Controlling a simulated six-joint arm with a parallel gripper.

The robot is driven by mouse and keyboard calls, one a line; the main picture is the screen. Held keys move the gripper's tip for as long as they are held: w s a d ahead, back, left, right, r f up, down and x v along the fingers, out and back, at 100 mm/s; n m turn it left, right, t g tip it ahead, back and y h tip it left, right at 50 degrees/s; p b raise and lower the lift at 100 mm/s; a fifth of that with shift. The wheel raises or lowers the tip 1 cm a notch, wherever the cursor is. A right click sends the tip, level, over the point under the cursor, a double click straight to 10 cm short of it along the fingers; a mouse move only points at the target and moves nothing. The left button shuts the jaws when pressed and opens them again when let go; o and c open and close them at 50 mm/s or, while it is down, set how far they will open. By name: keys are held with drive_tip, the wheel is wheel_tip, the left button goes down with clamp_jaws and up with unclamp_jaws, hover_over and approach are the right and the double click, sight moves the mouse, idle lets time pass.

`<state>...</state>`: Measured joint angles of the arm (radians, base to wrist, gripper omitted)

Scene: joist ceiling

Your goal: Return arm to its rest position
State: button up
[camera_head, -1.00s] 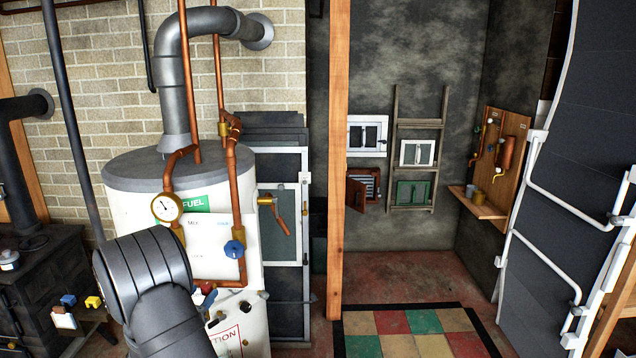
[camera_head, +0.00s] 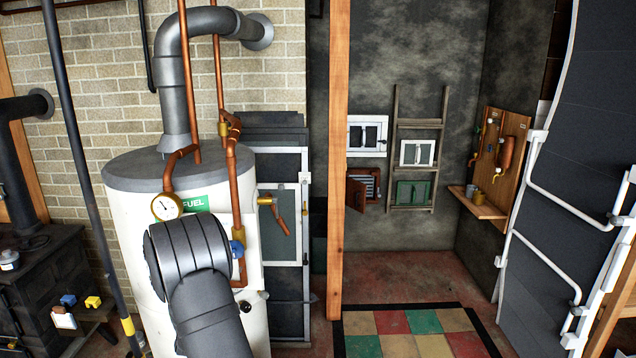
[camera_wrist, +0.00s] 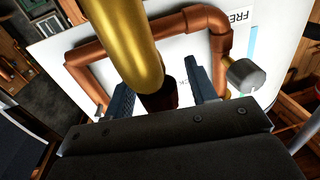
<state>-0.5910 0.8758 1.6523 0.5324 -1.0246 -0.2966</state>
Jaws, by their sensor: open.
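My arm (camera_head: 190,262) stands in front of the white tank in the head view, its rounded dark grey joint uppermost. My gripper is hidden behind the arm there. In the wrist view my gripper (camera_wrist: 162,88) shows two dark fingers standing apart. A dark reddish-brown cylinder end and a thick brass-coloured tube (camera_wrist: 130,40) appear between and above the fingers. I cannot tell whether the fingers touch them. Copper pipework (camera_wrist: 140,35) lies behind, close to the white tank face.
The white tank (camera_head: 135,230) carries a gauge (camera_head: 167,206), copper pipes (camera_head: 232,190) and a blue valve knob (camera_head: 237,248). A black stove (camera_head: 45,285) stands at left. A wooden post (camera_head: 337,160) rises right of the tank. The checkered floor (camera_head: 410,330) is clear.

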drive_tip(key=shift+s+a+n+g+y, duration=0.15)
drive_tip(key=shift+n+g+y, duration=0.35)
drive_tip(key=shift+n+y, duration=0.75)
drive_tip(key=shift+w+a+n+g+y, duration=0.15)
drive_tip(key=shift+n+g+y, duration=0.5)
drive_tip(key=shift+y, duration=1)
drive_tip(key=shift+s+d+n+g+y, duration=0.1)
drive_tip(key=shift+s+n+g+y, duration=0.25)
drive_tip(key=shift+n+y, duration=0.3)
drive_tip(key=shift+s+d+n+g+y, duration=0.1)
drive_tip(key=shift+s+n+g+y, duration=0.15)
drive_tip(key=shift+n+g+y, duration=0.4)
drive_tip(key=shift+s+d+n+g+y, duration=0.1)
drive_tip(key=shift+s+n+g+y, duration=0.25)
drive_tip(key=shift+y, duration=0.45)
drive_tip(key=shift+r, duration=0.1)
drive_tip(key=shift+c, duration=0.2)
